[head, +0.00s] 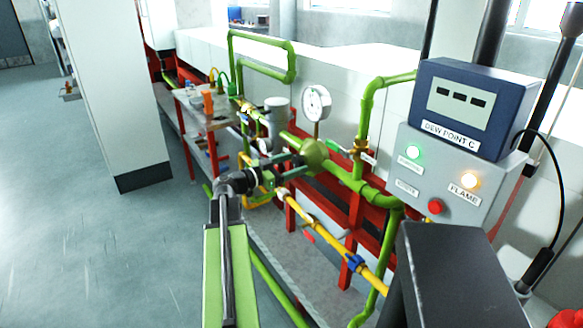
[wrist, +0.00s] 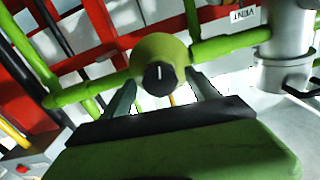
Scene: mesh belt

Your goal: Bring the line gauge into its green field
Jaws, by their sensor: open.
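The line gauge (head: 316,102) is a round white dial standing above the green pipe in the head view. Its needle and green field are too small to read. Below it is a round green regulator body (head: 316,152). In the wrist view this regulator (wrist: 150,50) carries a black knob (wrist: 159,77) with a white mark pointing about straight up. My gripper (head: 292,164) is open in front of the regulator. In the wrist view its fingers (wrist: 163,88) stand left and right of the knob, with gaps on both sides, and hold nothing.
A grey control box (head: 445,170) with a dew point display (head: 466,105), lit green and yellow lamps and a red button stands right. Green and yellow pipes run over red frames. A small bench (head: 215,122) stands behind. The floor at left (head: 90,240) is clear.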

